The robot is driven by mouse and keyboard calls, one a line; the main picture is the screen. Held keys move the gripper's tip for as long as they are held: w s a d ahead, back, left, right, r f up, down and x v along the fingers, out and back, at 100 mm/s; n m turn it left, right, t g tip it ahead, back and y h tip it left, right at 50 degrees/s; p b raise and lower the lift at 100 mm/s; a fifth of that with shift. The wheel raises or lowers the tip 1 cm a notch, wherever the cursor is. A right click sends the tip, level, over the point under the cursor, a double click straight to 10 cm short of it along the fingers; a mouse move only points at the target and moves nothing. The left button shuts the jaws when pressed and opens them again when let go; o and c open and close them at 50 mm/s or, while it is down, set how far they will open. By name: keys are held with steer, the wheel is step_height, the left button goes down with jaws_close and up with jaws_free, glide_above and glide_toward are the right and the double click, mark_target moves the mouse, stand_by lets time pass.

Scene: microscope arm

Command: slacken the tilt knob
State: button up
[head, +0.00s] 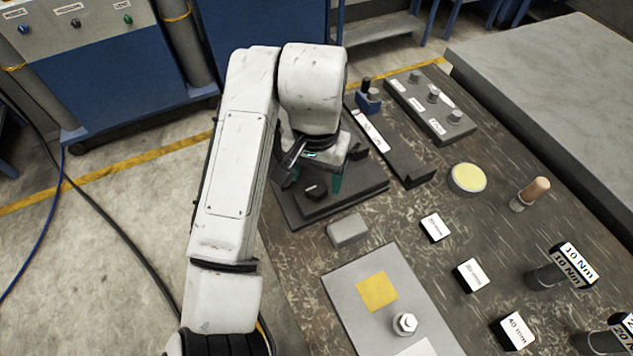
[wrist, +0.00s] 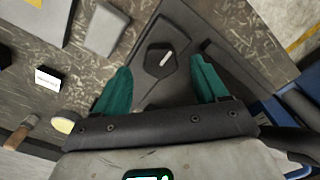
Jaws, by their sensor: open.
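A dark knob with a white pointer mark (head: 315,188) sits on a low dark stepped base (head: 357,201) at the near-left part of the bench. I take it as the tilt knob. In the wrist view the knob (wrist: 165,59) lies between and a little beyond my two teal fingers. My gripper (wrist: 160,68) is open, with clear gaps on both sides of the knob and nothing held. In the head view my gripper (head: 323,172) hangs over the base, partly hidden by my wrist. Whether the fingertips reach knob height I cannot tell.
A grey block (head: 348,230) and a grey plate (head: 345,283) with a yellow square and a bolt lie nearer. Right are a yellow-topped disc (head: 467,178), a wooden-handled tool (head: 530,193) and labelled blocks. A dark rail (head: 395,145) stands behind.

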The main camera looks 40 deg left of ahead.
mark_target(316, 189)
steer(key=shift+f, duration=1.4)
steer(key=c, duration=1.1)
